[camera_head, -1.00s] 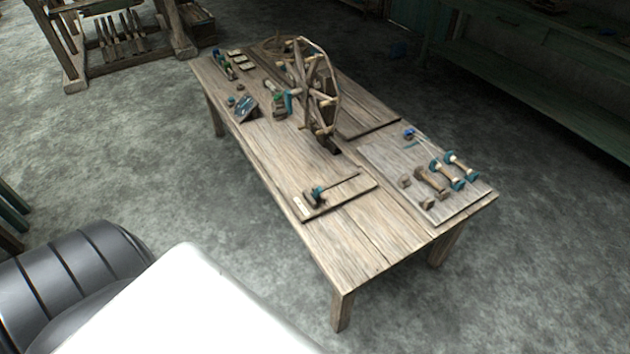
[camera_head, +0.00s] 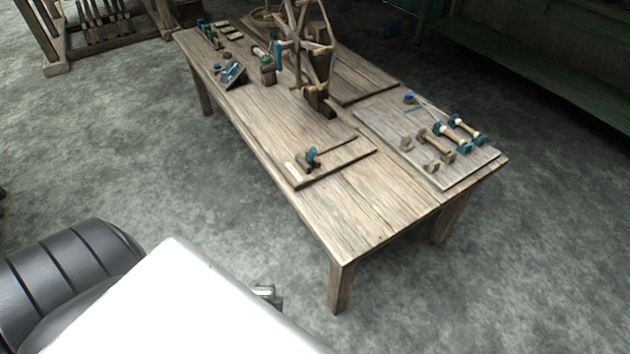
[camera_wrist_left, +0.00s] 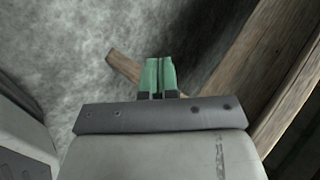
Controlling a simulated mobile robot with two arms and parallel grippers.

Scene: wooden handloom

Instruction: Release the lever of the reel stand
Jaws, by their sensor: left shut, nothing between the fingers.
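The wooden reel stand (camera_head: 318,95) stands upright toward the back of the table, with its spoked wheel cut off by the top edge of the head view. A teal upright piece (camera_head: 277,54) shows at its left; I cannot tell if it is the lever. A small board (camera_head: 345,157) nearer the front carries a teal-and-dark fitting (camera_head: 311,158) and a thin rod. My left gripper (camera_wrist_left: 160,72), with green fingertips, is shut and empty in the left wrist view, above the floor beside wooden beams. The reel stand is not recognisable there. My right gripper is not in view.
The wooden table (camera_head: 375,222) has clear room at its front. A board with several spools (camera_head: 435,145) lies at the right. Small tools and blocks (camera_head: 232,74) lie at the back left. A dark bench (camera_head: 560,85) stands behind.

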